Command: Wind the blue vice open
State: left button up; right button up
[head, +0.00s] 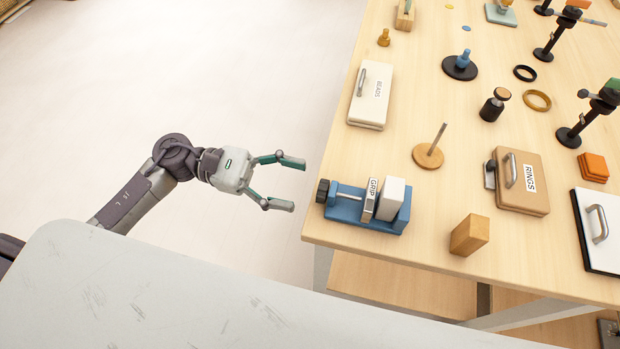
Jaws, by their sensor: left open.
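The blue vice (348,207) sits at the near left corner of the wooden table. Its black knob (323,190) points left, toward the table's left edge, on a metal screw. A grey jaw labelled GRIP (370,198) stands against a white block (391,198), which sits between it and the vice's right end. I cannot tell whether the jaw presses on the block. My left gripper (292,184) is open and empty, just left of the knob and apart from it, off the table's edge. My right gripper is not in view.
On the wooden table (400,147), a white box labelled BEADS (370,95) lies behind the vice. A wooden block (469,235) stands to its right, and a peg on a round base (429,154) stands behind right. A pale grey surface (200,290) fills the foreground. Open floor lies left.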

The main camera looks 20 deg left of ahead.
aim_at(323, 191)
pick_arm(q)
jog(key=shift+d+p, duration=0.4)
jog(key=shift+d, duration=1.55)
jog(key=c, duration=1.1)
jog(key=shift+n, duration=0.4)
jog(key=shift+n+b, duration=0.6)
jog(key=shift+n, duration=2.4)
